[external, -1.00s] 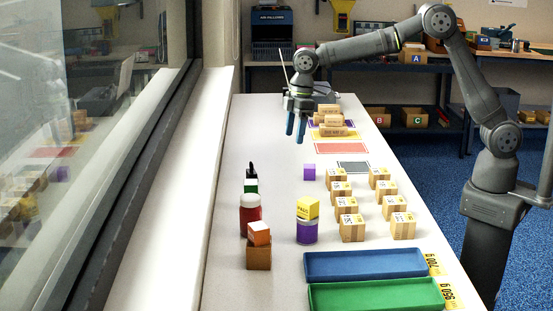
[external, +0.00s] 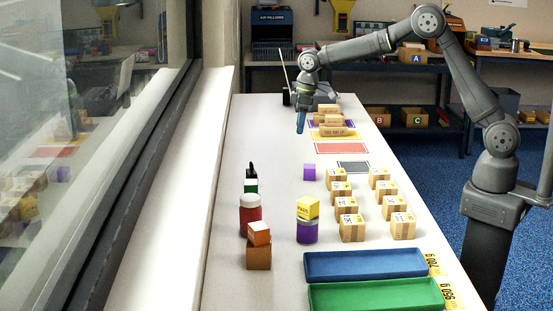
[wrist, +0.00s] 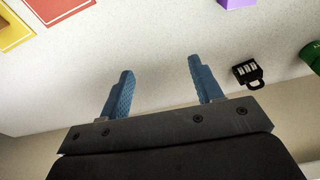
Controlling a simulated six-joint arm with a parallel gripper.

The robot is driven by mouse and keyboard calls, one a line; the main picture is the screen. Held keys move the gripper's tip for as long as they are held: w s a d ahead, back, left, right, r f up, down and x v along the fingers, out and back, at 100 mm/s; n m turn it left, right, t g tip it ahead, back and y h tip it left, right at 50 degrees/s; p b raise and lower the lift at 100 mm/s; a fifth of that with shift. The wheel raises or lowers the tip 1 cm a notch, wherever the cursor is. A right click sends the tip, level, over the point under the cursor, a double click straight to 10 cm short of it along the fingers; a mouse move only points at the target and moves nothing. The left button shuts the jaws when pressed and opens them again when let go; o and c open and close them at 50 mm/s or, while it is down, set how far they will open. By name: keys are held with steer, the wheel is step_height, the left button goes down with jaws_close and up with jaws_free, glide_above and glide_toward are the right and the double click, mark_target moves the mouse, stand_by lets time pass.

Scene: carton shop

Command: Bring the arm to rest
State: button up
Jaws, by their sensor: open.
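My gripper (external: 301,121) hangs above the far part of the white table (external: 262,155) in the external view, its blue fingers pointing down. It is seen nearly edge-on there, so the fingers overlap. In the wrist view my gripper (wrist: 162,88) shows two blue fingers spread apart with nothing between them.
A black padlock (wrist: 247,73) shows in the wrist view.

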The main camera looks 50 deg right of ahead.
steer(key=a+f, duration=0.3)
steer(key=a, duration=0.2)
steer(key=shift+s+a, duration=0.15)
